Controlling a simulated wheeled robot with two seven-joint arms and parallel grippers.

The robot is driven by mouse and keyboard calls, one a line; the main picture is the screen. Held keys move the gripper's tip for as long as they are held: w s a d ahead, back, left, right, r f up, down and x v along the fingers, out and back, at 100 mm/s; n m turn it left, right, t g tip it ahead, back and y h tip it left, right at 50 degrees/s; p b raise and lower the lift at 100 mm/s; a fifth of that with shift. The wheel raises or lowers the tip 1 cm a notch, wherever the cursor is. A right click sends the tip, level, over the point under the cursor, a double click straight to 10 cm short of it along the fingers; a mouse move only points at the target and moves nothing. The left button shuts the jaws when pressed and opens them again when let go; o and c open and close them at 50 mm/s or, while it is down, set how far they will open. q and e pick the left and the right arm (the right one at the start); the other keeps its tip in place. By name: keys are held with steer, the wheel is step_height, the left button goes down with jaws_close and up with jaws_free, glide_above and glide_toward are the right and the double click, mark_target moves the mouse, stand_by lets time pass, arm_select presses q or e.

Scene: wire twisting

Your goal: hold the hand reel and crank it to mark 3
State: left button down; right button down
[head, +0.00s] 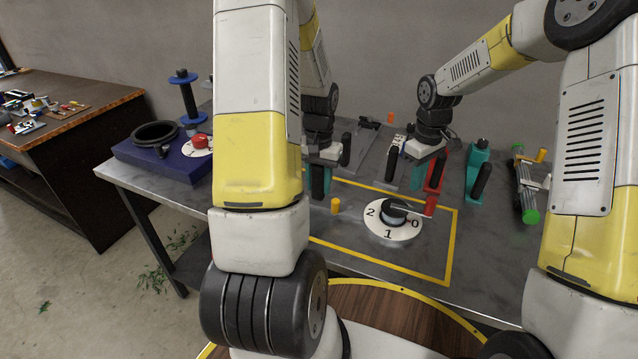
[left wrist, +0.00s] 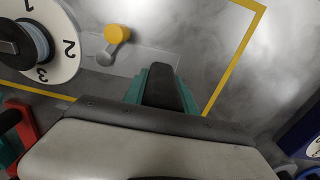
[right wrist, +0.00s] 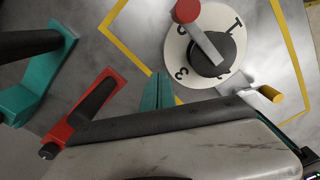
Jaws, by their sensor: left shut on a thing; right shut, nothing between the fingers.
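The arm points near the 0. A grey plate with a yellow knob (head: 336,206) joins the dial to a black grip (left wrist: 160,88). My left gripper (head: 321,184) is shut around that grip, its teal fingers on both sides. My right gripper (head: 418,179) is shut and empty, above the table behind the dial; its fingertips (right wrist: 158,80) are apart from the red knob (right wrist: 188,11) in the right wrist view.
A red tool with a black grip (right wrist: 95,101) and a teal tool (head: 478,170) stand to the right and back. A green-ended roller (head: 526,185) is further right. A blue box (head: 160,160) is at left. Yellow tape (head: 451,240) frames bare table around the dial.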

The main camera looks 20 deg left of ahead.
steer(key=shift+d, duration=0.3)
steer(key=shift+a, duration=0.15)
stand_by(0.3)
steer(key=shift+a, duration=0.45)
step_height(320, 180, up, 8)
stand_by(0.5)
steer(key=a+r, duration=0.1)
steer(key=a, duration=0.7)
steer(key=shift+s+a+f, duration=0.1)
steer(key=shift+f, duration=2.2)
steer(key=shift+s+a+f, duration=0.1)
steer(key=shift+f, duration=2.15)
